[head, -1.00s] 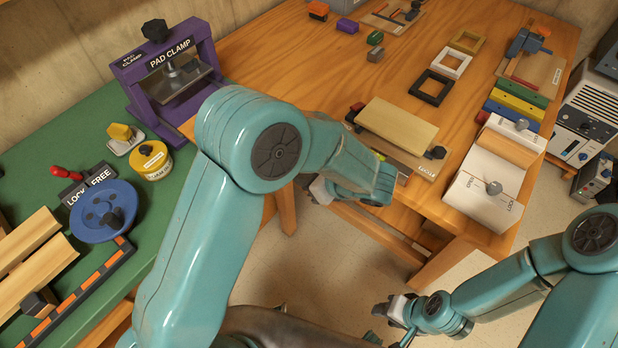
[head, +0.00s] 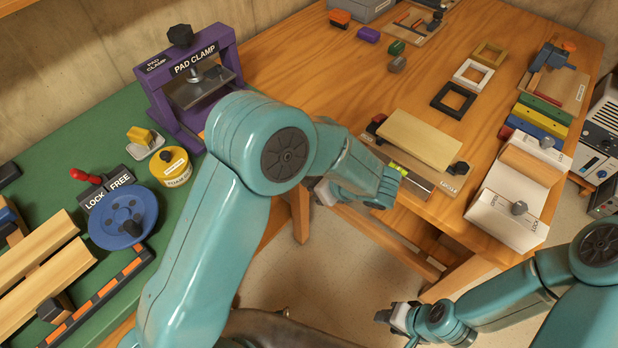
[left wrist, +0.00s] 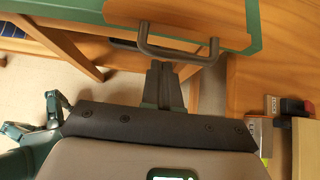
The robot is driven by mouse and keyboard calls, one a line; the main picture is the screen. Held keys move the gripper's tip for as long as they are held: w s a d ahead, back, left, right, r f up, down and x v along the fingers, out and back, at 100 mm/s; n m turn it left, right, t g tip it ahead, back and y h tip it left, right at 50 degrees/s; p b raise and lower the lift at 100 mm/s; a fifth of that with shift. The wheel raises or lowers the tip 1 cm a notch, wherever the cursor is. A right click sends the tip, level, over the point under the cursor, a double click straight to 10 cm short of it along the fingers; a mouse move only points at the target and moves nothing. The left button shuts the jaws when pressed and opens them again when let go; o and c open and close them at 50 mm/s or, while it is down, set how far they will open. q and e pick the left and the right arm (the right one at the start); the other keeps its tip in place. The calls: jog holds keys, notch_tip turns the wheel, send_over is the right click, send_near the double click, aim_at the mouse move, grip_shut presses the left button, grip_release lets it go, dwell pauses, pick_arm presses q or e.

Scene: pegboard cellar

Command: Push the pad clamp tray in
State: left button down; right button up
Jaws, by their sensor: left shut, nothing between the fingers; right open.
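The purple pad clamp (head: 195,58) stands at the back right of the green bench in the head view. A grey metal plate (head: 207,92) shows inside its frame. My left arm hides the area to its lower right. In the left wrist view a wooden panel (left wrist: 185,15) beside a green edge carries a grey U-shaped handle (left wrist: 180,52). I cannot tell whether this is the clamp's tray. My left gripper (left wrist: 160,68) is shut and empty, fingertips close to the handle; contact is unclear. My right gripper (head: 384,317) is open over the floor, away from the clamp.
On the green bench (head: 100,160) are a blue wheel (head: 112,222) with a LOCK/FREE sign, a yellow tin (head: 172,166) and wooden bars (head: 40,250). The wooden table (head: 330,60) at the right holds several fixtures. Floor shows between bench and table.

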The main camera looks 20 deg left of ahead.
pick_arm(q)
jog(key=w+a+b, duration=0.1)
jog(key=w+a, duration=0.1)
jog(key=a, duration=0.4)
jog(key=w+a+b, duration=0.1)
jog(key=w+a, duration=0.1)
jog(key=a, duration=0.5)
jog(key=w+a+b, duration=0.1)
jog(key=w+a, duration=0.2)
jog(key=a, duration=0.3)
jog(key=shift+a, duration=0.4)
jog(key=shift+w+a, duration=0.15)
jog(key=shift+a, duration=0.05)
jog(key=shift+a+r, duration=0.1)
jog(key=shift+a, duration=0.05)
jog(key=shift+a+r, duration=0.1)
